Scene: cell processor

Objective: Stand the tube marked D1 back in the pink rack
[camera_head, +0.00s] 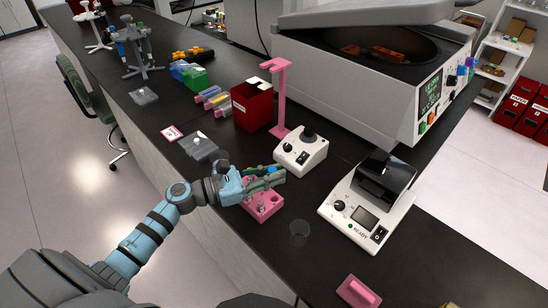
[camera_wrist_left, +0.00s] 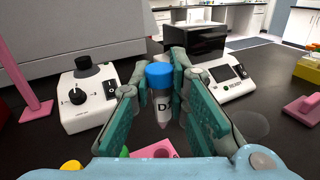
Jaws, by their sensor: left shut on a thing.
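My left gripper (camera_head: 272,178) is above the pink rack (camera_head: 262,210) on the dark bench. In the left wrist view, the green-padded fingers (camera_wrist_left: 162,105) are shut on a tube (camera_wrist_left: 162,108) with a blue cap. The tube stands about upright, and a "D" shows on its label; the rest of the mark is hard to read. A piece of the pink rack (camera_wrist_left: 158,149) shows below its tip, and the tip looks clear of it. The gripper hides part of the rack in the head view. My right gripper is not in view.
A white vortex-like device (camera_head: 300,155) stands just behind the rack, with a pink stand (camera_head: 280,95) beyond it. A white instrument with a dark lid (camera_head: 365,215) is to the right. A clear cup (camera_head: 299,233) sits close to the rack.

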